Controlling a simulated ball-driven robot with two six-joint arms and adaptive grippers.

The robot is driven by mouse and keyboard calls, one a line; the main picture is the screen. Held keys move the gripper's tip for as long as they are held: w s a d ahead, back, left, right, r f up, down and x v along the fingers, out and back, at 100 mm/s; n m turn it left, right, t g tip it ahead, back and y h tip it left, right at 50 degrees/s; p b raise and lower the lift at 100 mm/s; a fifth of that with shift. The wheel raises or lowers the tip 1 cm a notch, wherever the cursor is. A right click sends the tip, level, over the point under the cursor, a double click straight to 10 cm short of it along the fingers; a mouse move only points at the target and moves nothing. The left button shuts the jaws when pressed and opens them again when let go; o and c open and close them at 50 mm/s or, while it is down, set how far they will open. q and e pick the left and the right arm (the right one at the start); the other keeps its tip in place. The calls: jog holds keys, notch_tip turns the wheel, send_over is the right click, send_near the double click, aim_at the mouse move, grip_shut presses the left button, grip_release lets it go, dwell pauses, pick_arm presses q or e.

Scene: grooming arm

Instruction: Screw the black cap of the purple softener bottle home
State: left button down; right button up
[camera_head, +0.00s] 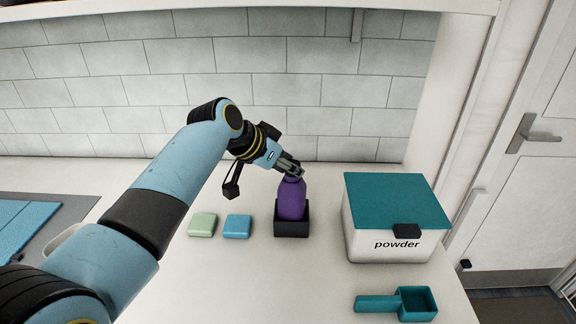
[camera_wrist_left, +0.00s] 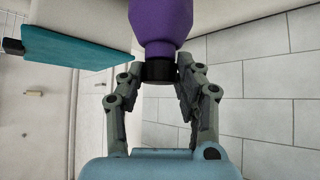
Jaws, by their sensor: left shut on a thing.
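The purple softener bottle (camera_head: 291,200) stands upright in a black square holder (camera_head: 291,229) on the counter. In the left wrist view the bottle (camera_wrist_left: 161,22) shows with its black cap (camera_wrist_left: 159,72) at the neck. My left gripper (camera_head: 291,170) is at the bottle's top, and in the left wrist view its fingers (camera_wrist_left: 160,77) are shut on the black cap from both sides. In the head view the fingers hide the cap. How far the cap is turned down cannot be told. My right gripper is not in view.
A green block (camera_head: 202,225) and a blue block (camera_head: 237,226) lie left of the holder. A white powder box (camera_head: 390,236) with a teal lid (camera_head: 396,200) stands at right, a teal scoop (camera_head: 416,304) in front. The tiled wall (camera_head: 330,90) is behind.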

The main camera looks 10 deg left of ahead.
pick_arm(q)
jog(key=m+g+h+b, duration=0.1)
jog(key=m+b, duration=0.1)
jog(key=shift+w+a+m+h, duration=0.1)
jog(key=shift+m+h, duration=0.3)
jog(key=shift+r+g, duration=0.1)
jog(key=shift+g, duration=0.3)
jog(key=shift+m+b, duration=0.3)
jog(key=shift+b, duration=0.05)
jog(key=m+g+h+b, duration=0.1)
jog(key=b, duration=0.1)
jog(key=m+g+b, duration=0.1)
jog(key=m+b, duration=0.1)
jog(key=b, duration=0.1)
jog(key=shift+w+m+h, duration=0.3)
jog(key=shift+h, duration=0.1)
jog(key=shift+m+g+b, duration=0.4)
jog(key=shift+g+b, duration=0.1)
jog(key=shift+b, duration=0.15)
